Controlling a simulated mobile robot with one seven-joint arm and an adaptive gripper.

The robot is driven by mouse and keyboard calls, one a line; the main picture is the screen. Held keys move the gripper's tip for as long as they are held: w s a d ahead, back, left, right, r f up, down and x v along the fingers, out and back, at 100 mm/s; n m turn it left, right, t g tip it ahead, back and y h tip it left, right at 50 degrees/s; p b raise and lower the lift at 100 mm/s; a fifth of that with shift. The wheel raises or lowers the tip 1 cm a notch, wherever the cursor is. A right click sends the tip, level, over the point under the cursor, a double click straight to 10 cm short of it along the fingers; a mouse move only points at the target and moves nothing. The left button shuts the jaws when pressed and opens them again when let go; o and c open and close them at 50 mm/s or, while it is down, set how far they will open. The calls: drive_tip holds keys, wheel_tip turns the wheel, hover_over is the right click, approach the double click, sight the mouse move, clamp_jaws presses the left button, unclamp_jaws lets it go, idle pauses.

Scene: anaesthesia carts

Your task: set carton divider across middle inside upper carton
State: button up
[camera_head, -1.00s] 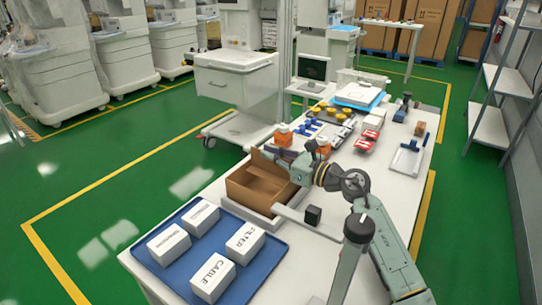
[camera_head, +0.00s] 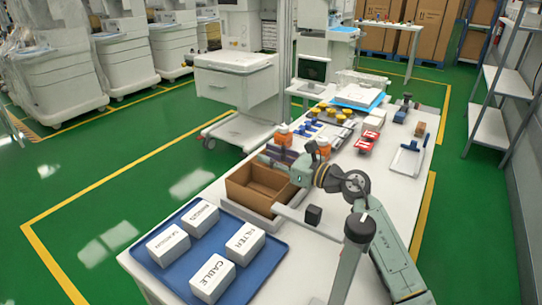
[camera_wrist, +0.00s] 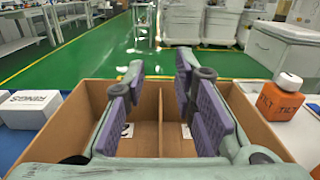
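The open brown carton (camera_head: 242,197) stands on the white table behind the blue tray in the head view. Its wall (camera_wrist: 68,128) also shows in the wrist view. The thin brown carton divider (camera_wrist: 160,112) stands upright inside it near the middle, seen nearly edge-on, with a compartment on each side. My gripper (camera_head: 279,158) is at the carton's far right side in the head view. In the wrist view my gripper (camera_wrist: 158,72) is open, its purple pads spread on both sides of the divider, apart from it. The divider's lower fit is unclear.
The blue tray (camera_head: 190,274) with several white labelled boxes lies in front of the carton. Orange bottles (camera_head: 283,138) stand close behind my gripper. A small black block (camera_head: 313,214) sits to the right. Table space at the front right is clear.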

drive_tip(key=r+b+v, duration=0.1)
drive_tip(key=b+v, duration=0.2)
drive_tip(key=v, duration=0.9)
